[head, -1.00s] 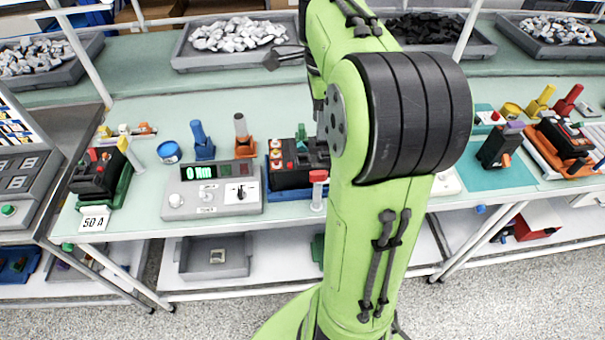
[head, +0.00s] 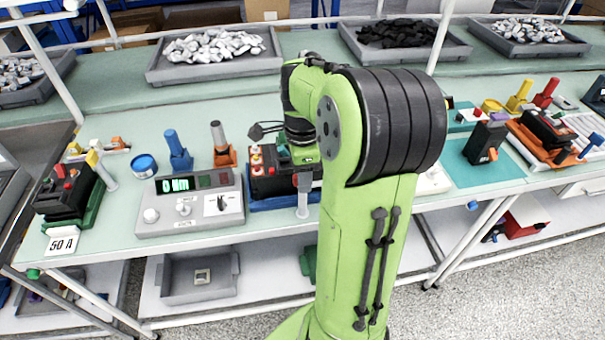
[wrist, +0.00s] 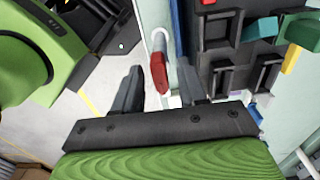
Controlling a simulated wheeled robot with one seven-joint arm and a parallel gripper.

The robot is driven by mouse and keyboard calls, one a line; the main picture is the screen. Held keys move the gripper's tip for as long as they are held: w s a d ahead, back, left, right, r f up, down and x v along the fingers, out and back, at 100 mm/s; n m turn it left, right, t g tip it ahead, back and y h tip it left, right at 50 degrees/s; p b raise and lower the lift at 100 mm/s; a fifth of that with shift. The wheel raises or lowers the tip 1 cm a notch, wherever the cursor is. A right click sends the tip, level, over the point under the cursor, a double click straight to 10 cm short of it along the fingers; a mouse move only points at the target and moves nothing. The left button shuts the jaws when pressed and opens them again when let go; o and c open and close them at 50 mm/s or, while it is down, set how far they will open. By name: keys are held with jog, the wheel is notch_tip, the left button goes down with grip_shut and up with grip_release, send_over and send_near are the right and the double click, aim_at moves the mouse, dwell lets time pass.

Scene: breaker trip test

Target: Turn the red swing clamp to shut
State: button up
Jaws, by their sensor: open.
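The red swing clamp (head: 303,181) has a red top on a pale post. It stands at the front right of the black breaker block (head: 268,182) on a blue base, left of my upright arm in the head view. In the wrist view the red part of the clamp (wrist: 158,72) shows between the two dark fingers of my gripper (wrist: 160,80). The fingers are open, one on each side, with a visible gap. I cannot tell how deep the clamp sits between them. In the head view my own wrist hides the fingers and part of the block.
A grey meter box (head: 190,205) with a green display stands left of the block. Blue (head: 178,152) and orange (head: 223,150) handled tools stand behind it. Another black breaker (head: 68,195) is at far left. A teal mat (head: 480,165) lies right of my arm.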

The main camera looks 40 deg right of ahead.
grip_shut()
jog(key=shift+r+n, duration=0.1)
jog(key=shift+n, duration=0.2)
jog(key=n+p, duration=0.1)
jog(key=n, duration=0.2)
jog(key=shift+n+p, duration=0.3)
jog(key=shift+p, duration=0.05)
jog(key=n+p, duration=0.1)
jog(key=n, duration=0.3)
jog(key=shift+n, duration=0.3)
jog(key=n+p, duration=0.1)
jog(key=n, duration=0.3)
jog(key=shift+n, duration=0.3)
jog(key=shift+n+p, duration=0.55)
jog(key=shift+n, duration=1.65)
